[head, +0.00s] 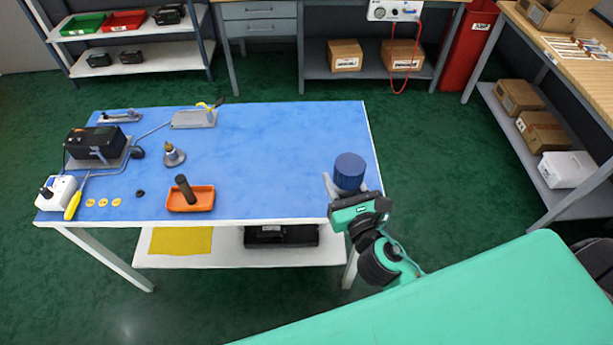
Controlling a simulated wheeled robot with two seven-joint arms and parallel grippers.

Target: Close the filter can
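A dark blue round cap (349,170) with a ribbed side is at the front right corner of the blue-topped table. My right gripper (346,188) has its pale fingers on either side of the cap and appears shut on it. The cap hides part of the fingers. A small grey conical fitting with a brass-coloured top (174,156) stands upright mid-table. A dark cylinder (185,188) leans in an orange tray (199,203) near the front edge. I cannot tell for sure which piece is the filter can's body. My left gripper is not in view.
A grey block (194,119) sits at the back. The table's right half is clear apart from the cap.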

